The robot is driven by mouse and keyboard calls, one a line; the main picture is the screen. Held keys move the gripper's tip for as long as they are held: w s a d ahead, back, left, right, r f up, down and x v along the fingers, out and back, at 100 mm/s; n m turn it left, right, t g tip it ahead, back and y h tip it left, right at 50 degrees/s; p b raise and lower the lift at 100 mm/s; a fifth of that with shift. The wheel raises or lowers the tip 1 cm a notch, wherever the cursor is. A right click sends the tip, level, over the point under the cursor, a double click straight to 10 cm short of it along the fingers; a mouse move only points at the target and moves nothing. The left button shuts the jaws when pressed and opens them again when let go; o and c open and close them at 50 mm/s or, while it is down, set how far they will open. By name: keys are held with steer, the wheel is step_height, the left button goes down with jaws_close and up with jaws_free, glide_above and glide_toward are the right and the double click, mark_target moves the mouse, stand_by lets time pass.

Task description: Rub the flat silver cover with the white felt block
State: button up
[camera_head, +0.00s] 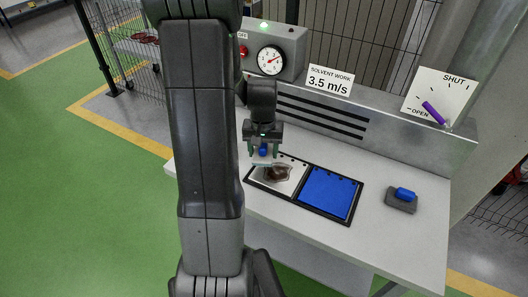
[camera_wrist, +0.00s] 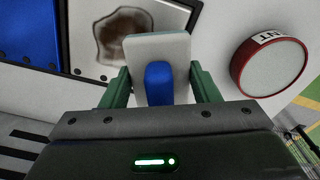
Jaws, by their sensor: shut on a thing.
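My gripper (camera_head: 263,150) is shut on the blue handle of the white felt block (camera_head: 261,161). In the wrist view the gripper (camera_wrist: 159,85) has a finger on each side of the handle, and the block's pale pad (camera_wrist: 157,46) extends beyond it. The flat silver cover (camera_head: 296,165) lies in a dark frame on the bench with a brown stain (camera_head: 278,173) on it. It also shows in the wrist view (camera_wrist: 172,16), partly hidden by the block. The block is over the cover's edge beside the stain; I cannot tell whether it touches.
A blue panel (camera_head: 327,193) lies in the frame right of the cover. A grey block with a blue handle (camera_head: 402,198) rests farther right. A red-rimmed round tin (camera_wrist: 270,65) stands near the gripper. A slotted back wall with a gauge (camera_head: 271,60) and purple lever (camera_head: 433,113) bounds the bench.

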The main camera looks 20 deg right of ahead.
steer(key=shift+r+p, duration=0.85)
steer(key=shift+r, duration=0.75)
steer(key=shift+f, duration=0.1)
